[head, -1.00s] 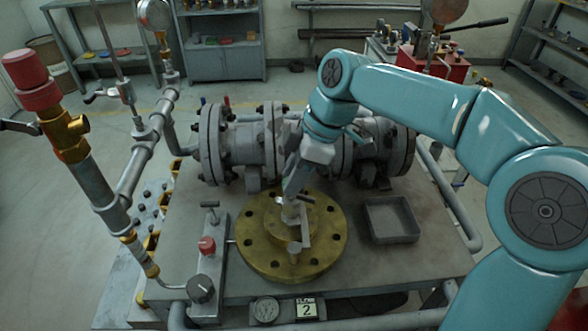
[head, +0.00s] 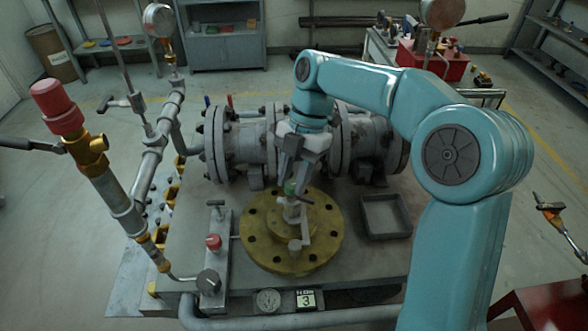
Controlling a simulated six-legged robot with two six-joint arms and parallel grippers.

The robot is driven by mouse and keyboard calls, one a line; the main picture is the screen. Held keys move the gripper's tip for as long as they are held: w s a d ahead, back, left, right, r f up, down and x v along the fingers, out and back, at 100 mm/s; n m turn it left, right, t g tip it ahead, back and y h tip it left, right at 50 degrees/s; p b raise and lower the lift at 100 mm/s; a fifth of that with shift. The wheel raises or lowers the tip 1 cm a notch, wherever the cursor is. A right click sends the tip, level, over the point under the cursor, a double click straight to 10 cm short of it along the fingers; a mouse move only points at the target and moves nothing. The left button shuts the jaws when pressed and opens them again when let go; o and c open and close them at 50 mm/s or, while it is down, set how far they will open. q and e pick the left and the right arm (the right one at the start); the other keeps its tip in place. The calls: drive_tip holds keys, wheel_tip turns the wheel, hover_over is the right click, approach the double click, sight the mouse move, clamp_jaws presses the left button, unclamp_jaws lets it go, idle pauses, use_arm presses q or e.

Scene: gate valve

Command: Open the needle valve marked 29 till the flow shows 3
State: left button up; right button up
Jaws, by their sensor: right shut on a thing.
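A small valve (head: 294,212) with a pale grey body stands upright at the middle of a round brass flange (head: 262,256). My right gripper (head: 290,188) points down over it and is shut on the valve's top, where a bit of green shows between the fingers. The fingers hide most of the handle, and I cannot read any number 29. The small flow display (head: 306,300) at the bench's front edge shows 3. My left gripper is not in view.
A round dial gauge (head: 268,300) sits left of the display. A block with a red knob (head: 213,241) and a dark knob (head: 208,282) stands left of the flange. An empty grey tray (head: 385,216) lies to the right. Large flanged pipework (head: 238,145) runs behind.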

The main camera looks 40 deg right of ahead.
drive_tip(key=shift+n+g+p, duration=0.4)
drive_tip(key=shift+n+p, duration=0.2)
drive_tip(key=shift+n, duration=0.5)
drive_tip(key=shift+h, duration=0.3)
drive_tip(key=o, duration=1)
drive_tip(key=shift+o, duration=0.2)
drive_tip(key=p+v, duration=0.6)
drive_tip(key=v, duration=1)
drive_tip(key=shift+r, duration=0.15)
